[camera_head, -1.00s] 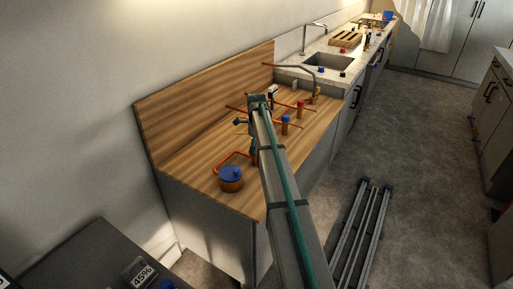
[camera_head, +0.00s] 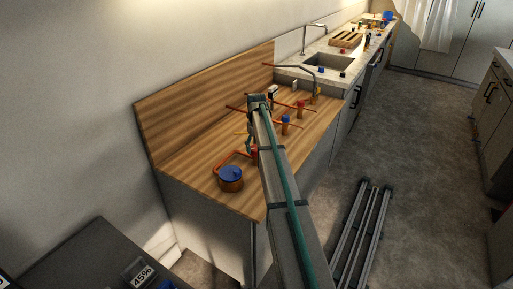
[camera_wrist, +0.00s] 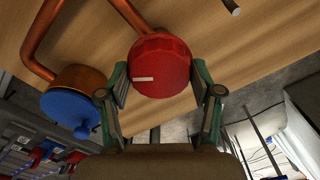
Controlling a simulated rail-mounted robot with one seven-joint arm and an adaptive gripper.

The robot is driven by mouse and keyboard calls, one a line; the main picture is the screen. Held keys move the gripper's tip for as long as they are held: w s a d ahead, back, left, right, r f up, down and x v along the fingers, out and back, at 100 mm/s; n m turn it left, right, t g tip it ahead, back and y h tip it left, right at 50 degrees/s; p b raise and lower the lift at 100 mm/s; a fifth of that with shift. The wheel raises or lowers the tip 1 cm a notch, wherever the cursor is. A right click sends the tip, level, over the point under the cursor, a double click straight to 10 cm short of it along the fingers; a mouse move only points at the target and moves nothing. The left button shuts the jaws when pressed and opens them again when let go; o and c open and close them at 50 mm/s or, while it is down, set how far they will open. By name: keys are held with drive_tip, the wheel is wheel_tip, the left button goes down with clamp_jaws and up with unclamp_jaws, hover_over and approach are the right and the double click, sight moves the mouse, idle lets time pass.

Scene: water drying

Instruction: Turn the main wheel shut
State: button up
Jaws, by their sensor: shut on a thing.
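The red ribbed wheel (camera_wrist: 159,66) with a white mark pointing left fills the space between my fingers in the wrist view. My gripper (camera_wrist: 159,78) is shut on it, one finger on each side. In the head view a little of the red wheel (camera_head: 254,153) shows beside my arm, which hides most of it and my gripper. Copper pipe (camera_wrist: 48,35) runs near the wheel to a copper pot-like vessel with a blue top (camera_wrist: 78,98).
The copper vessel with the blue top (camera_head: 231,177) stands at the wooden counter's near end (camera_head: 190,165). Several small coloured valves, including a blue one (camera_head: 285,120), stand farther along it. A sink (camera_head: 327,62) lies beyond. The floor at right holds rails (camera_head: 362,225).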

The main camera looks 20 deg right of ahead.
drive_tip(key=shift+m, duration=0.5)
drive_tip(key=o, duration=1.1)
drive_tip(key=shift+o, duration=0.2)
wheel_tip(320, 180, up, 12)
